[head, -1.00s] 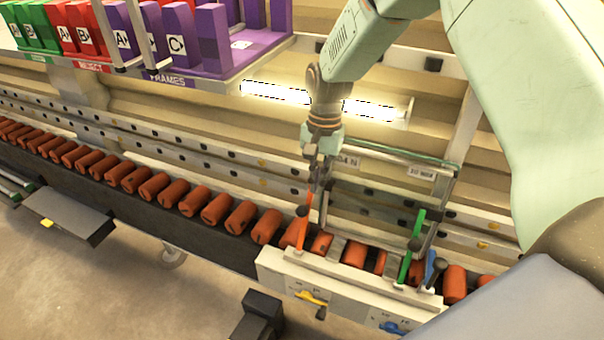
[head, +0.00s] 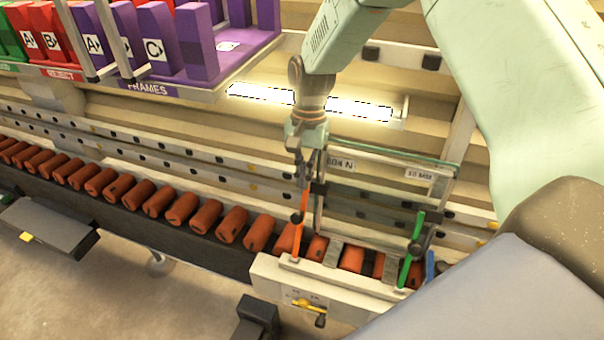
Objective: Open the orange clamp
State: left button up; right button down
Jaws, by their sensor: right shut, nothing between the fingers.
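The orange clamp (head: 299,232) is a thin orange lever with a dark knob, standing nearly upright at the left end of the white fixture (head: 345,291). My right gripper (head: 303,176) points down at the top end of this lever. Its fingers are shut with nothing between them. They overlap or nearly meet the lever's tip in the picture, and I cannot tell whether they touch. A clear framed panel (head: 385,165) stands upright in the fixture just right of the gripper. My left gripper is not in view.
A green clamp (head: 411,250) and a partly hidden blue clamp (head: 430,266) stand at the fixture's right. A conveyor carries orange rollers (head: 181,208). A shelf with purple frames (head: 199,45) hangs at upper left. My right arm covers the right side.

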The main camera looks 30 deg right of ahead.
aim_at(302, 211)
jog(key=f, duration=0.2)
jog(key=a+f+b, duration=0.1)
jog(key=f, duration=0.2)
jog(key=shift+s+a+f, duration=0.1)
jog(key=shift+s+f, duration=0.1)
jog(key=shift+f, duration=0.65)
jog(key=shift+s, duration=0.3)
jog(key=shift+w, duration=0.2)
